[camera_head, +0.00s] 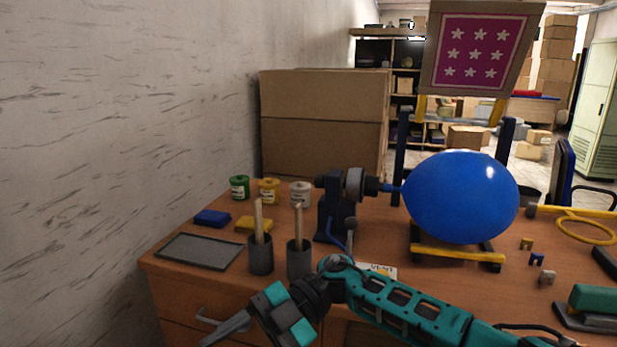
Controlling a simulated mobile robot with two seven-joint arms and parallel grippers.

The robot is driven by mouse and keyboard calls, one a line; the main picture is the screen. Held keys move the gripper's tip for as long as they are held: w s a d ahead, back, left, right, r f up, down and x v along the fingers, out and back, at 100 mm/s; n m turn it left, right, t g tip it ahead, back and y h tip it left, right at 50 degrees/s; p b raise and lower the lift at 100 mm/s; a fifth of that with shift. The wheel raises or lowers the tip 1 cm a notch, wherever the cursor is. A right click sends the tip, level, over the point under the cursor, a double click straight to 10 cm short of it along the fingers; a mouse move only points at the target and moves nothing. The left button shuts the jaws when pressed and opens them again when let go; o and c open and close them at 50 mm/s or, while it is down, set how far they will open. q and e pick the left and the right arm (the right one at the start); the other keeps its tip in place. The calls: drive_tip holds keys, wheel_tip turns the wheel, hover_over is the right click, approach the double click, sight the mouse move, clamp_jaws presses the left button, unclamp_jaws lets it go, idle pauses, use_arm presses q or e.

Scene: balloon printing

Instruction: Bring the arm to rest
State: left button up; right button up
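One teal and black arm of mine enters from the lower right, so it is my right arm. It reaches left across the desk's front edge. Its gripper (226,328) points down and left, in front of the drawers; I cannot tell whether its fingers are apart, and no object shows in it. My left gripper is not in view. A blue balloon (460,197) sits above a yellow-fronted cradle (457,254), its left end at the nozzle of a dark inflating machine (333,208). A raised frame (428,70) with a magenta star panel stands above the balloon.
On the desk (190,262) are a grey tray (199,251), two brush holders (261,254) close to the arm, green, yellow and white pots (239,187), and blue and yellow pads (212,217). Small clips (536,259) and a teal-topped tool (592,299) lie right.

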drive_tip(key=w+d+f+m+t+y, duration=0.1)
drive_tip(key=w+d+f+m+t, duration=0.25)
drive_tip(key=m+t, duration=0.9)
drive_tip(key=w+d+f+m+t, duration=0.2)
drive_tip(key=d+f+m+t, duration=0.25)
drive_tip(key=m+t, duration=0.8)
drive_tip(key=s+d+f+m+g+h, duration=0.4)
drive_tip(key=s+d+f+h, duration=0.7)
drive_tip(key=s+d+f, duration=0.3)
drive_tip(key=d+f+m, duration=0.1)
drive_tip(key=d+f, duration=0.2)
drive_tip(key=d, duration=0.2)
drive_tip(key=shift+s+d+f, duration=0.15)
drive_tip(key=shift+s+d, duration=0.05)
drive_tip(key=shift+d, duration=0.2)
